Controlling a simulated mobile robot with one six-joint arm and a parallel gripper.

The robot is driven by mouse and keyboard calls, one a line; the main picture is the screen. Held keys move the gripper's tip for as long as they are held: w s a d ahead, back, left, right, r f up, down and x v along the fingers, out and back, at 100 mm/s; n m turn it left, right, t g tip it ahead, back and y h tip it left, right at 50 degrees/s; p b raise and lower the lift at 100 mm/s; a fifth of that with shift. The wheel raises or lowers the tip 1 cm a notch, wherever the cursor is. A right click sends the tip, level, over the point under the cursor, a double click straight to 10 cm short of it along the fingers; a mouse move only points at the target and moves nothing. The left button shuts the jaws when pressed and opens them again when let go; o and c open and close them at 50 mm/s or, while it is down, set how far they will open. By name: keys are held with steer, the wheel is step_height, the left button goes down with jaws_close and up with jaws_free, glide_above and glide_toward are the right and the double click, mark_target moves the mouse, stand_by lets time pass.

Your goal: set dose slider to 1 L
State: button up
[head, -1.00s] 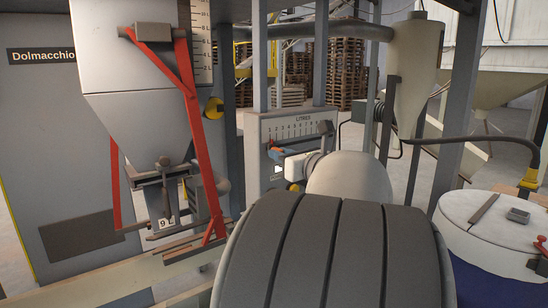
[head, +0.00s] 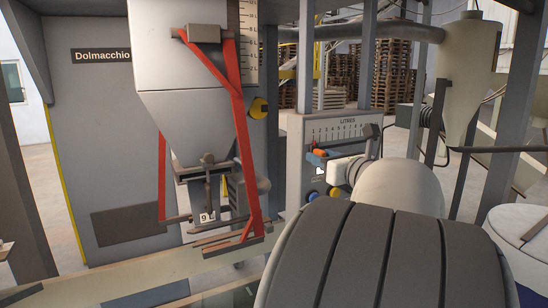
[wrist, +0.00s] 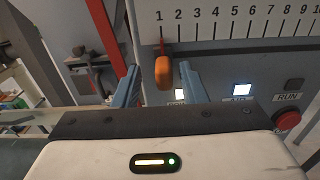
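The dose slider's orange knob (wrist: 163,72) hangs below the "1" on the numbered scale (wrist: 235,20) in the wrist view. It also shows in the head view (head: 320,153), near the left end of the LITRES scale (head: 338,132). My gripper (wrist: 159,68) is open, with one blue finger on each side of the knob. A gap shows between the knob and each finger, wider on the left. In the head view my gripper (head: 322,160) is at the panel, and my own arm hides part of the panel's lower right.
Below the scale are lit buttons (wrist: 241,91) and a red button (wrist: 287,120) by the RUN label. A red frame (head: 240,130) and hopper (head: 185,60) stand left of the panel. A grey post (head: 271,90) rises between them.

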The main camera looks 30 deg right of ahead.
steer(key=s+b, duration=0.1)
steer(key=s, duration=0.6)
steer(key=shift+s+a, duration=0.2)
steer(key=shift+a, duration=0.1)
